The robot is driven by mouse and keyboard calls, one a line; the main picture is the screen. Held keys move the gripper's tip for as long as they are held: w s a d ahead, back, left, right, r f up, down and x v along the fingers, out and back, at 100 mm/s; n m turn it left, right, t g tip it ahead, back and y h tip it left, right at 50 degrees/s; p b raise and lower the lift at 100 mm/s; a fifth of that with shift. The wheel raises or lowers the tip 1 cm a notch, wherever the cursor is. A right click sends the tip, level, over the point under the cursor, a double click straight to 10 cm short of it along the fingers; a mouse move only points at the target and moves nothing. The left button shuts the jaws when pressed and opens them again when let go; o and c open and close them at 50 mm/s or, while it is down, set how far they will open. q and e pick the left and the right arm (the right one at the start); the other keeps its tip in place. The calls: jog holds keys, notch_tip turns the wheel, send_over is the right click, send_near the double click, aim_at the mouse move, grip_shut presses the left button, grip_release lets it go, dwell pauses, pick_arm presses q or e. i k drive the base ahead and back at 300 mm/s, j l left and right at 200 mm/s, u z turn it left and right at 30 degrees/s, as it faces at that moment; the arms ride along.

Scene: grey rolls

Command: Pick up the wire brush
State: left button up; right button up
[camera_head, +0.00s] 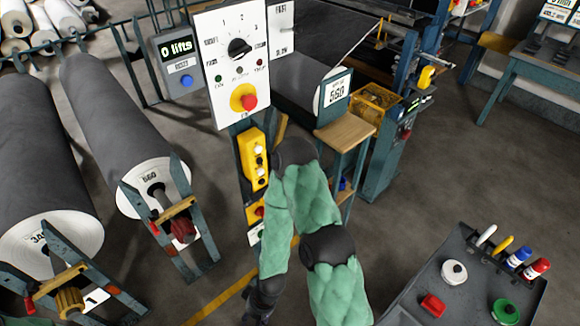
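I cannot make out a wire brush for certain. A dark tool tray (462,303) at the lower right has upright items along its back edge: a pale handle (486,236), a yellow handle (504,245), a blue-capped item (519,256) and a red-capped item (537,268). None shows bristles clearly. One green-sleeved arm of mine, seemingly the right, rises from the bottom centre and bends back down. Its dark wrist end (260,300) is at the bottom edge, left of the tray; the fingers cannot be made out. My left gripper is not in view.
The tray also holds a white roll (454,272), a red block (433,305) and a green disc (505,311). A control panel (238,60) and a small wooden-topped stand (345,136) are ahead. Large grey rolls (115,125) fill the left. Floor beyond the tray is clear.

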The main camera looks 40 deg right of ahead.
aim_at(430, 303)
jog(key=z, duration=3.1)
jog(key=u, duration=1.7)
jog(key=k+l+u, duration=0.1)
jog(key=u, duration=0.25)
jog(key=k+l+u, duration=0.1)
jog(key=u, duration=0.25)
jog(key=k+l+u, duration=0.1)
jog(key=u, duration=0.25)
